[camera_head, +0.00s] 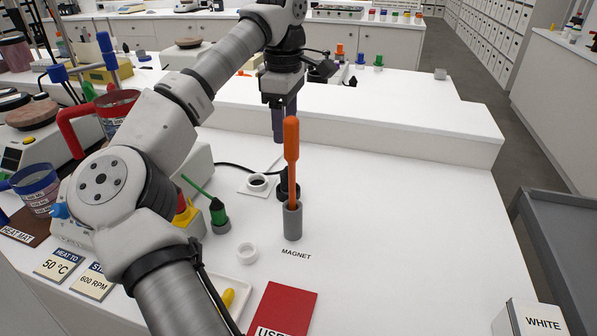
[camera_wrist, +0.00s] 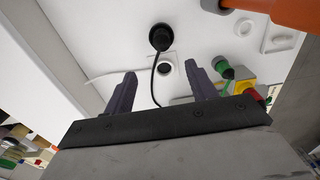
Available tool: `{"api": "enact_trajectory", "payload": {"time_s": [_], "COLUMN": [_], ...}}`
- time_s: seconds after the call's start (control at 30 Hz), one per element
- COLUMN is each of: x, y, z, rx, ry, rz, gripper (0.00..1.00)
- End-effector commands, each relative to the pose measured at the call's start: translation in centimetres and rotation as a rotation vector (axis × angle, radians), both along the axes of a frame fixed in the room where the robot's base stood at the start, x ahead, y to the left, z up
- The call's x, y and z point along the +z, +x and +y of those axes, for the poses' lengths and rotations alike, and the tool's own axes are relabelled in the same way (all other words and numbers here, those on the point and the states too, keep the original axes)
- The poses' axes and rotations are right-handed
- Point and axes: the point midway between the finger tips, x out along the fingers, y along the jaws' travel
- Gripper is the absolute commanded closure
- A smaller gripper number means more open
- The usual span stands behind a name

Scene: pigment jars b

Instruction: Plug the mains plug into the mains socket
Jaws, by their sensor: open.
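The black mains plug (camera_head: 283,188) stands on the white bench, partly hidden behind the orange magnet wand; in the wrist view the plug (camera_wrist: 160,37) is beyond the fingertips, its black cable curving down between the fingers. The mains socket (camera_head: 258,182) is a white plate with a round collar and dark recess, just left of the plug; the socket (camera_wrist: 166,68) also shows between the fingers in the wrist view. Plug and socket are apart. My gripper (camera_head: 278,136) is above and behind the plug, pointing down, open and empty; its fingers (camera_wrist: 160,70) are spread in the wrist view.
The orange magnet wand (camera_head: 291,150) stands in a grey holder in front of the plug. A green-topped item (camera_head: 218,212) and a white ring (camera_head: 247,252) are nearby. A raised white ledge (camera_head: 400,128) runs behind. The bench right of the wand is clear.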

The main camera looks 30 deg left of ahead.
Motion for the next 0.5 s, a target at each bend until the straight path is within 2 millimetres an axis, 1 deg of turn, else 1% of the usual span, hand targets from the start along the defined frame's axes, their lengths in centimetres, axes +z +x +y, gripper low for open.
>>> {"api": "enact_trajectory", "payload": {"time_s": [0.3, 0.4, 0.5], "x": [-5.8, -7.2, -8.1], "y": [-0.1, -0.1, 0.0], "z": [-0.1, 0.0, -0.1], "rx": [-0.002, 0.0, 0.0], "ry": [-0.004, -0.002, -0.002], "rz": [0.002, 0.001, 0.0], "gripper": [0.43, 0.43, 0.43]}}
